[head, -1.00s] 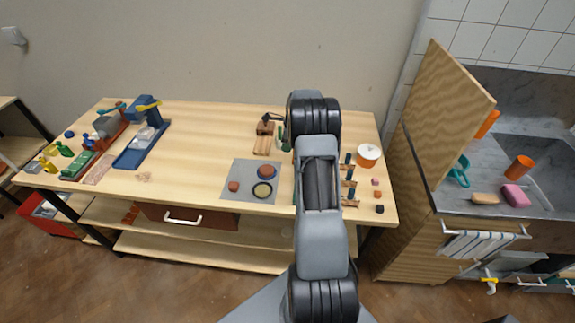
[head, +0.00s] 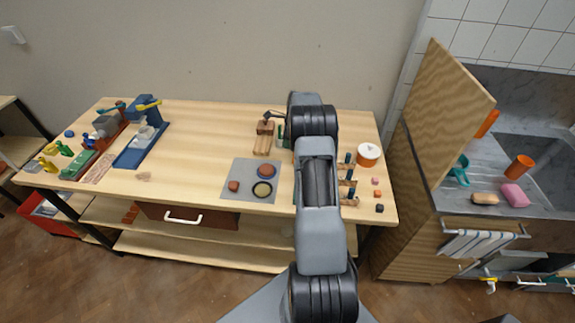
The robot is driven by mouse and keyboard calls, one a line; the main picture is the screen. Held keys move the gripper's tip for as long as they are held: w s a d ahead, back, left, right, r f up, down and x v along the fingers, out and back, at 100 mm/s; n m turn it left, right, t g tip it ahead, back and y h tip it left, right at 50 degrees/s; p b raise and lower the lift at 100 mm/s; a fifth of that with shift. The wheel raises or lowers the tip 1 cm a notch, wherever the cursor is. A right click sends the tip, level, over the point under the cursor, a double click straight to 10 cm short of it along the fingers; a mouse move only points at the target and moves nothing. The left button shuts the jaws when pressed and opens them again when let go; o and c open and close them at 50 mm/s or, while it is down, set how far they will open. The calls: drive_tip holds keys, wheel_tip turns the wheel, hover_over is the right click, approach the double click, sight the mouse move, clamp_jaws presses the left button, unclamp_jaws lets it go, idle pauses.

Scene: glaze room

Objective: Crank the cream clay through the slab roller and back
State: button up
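At the left end of the wooden table (head: 205,130), a red-framed device (head: 113,117) with a grey body and a teal handle stands beside a blue device (head: 146,108) with a yellow handle and a long blue base. I cannot tell for sure which one is the slab roller. My arm reaches over the table's right part, far from both devices. My gripper is hidden behind the arm.
A grey mat (head: 232,196) with round items lies at the table's front middle. A wooden device (head: 265,130) with a black lever stands behind it. The table's centre-left is clear.

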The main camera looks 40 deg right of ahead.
drive_tip(key=shift+d+f, duration=0.1)
idle(0.3)
drive_tip(key=shift+w+d+f+b, duration=0.35)
drive_tip(key=shift+w+d+f, duration=0.2)
drive_tip(key=shift+w+f, duration=0.25)
drive_tip(key=shift+s+a+r, duration=0.4)
drive_tip(key=shift+s, duration=0.15)
drive_tip(key=shift+s+a+r+p, duration=0.15)
drive_tip(key=shift+s+a+r, duration=0.1)
drive_tip(key=shift+s+a, duration=0.2)
drive_tip(key=shift+s+a+r+p, duration=0.15)
drive_tip(key=shift+s+a+r, duration=0.1)
drive_tip(key=shift+s+a, duration=0.2)
drive_tip(key=shift+s+a+r, duration=0.55)
drive_tip(key=shift+s+a, duration=0.3)
drive_tip(key=shift+s, duration=0.05)
drive_tip(key=shift+s+a, duration=0.1)
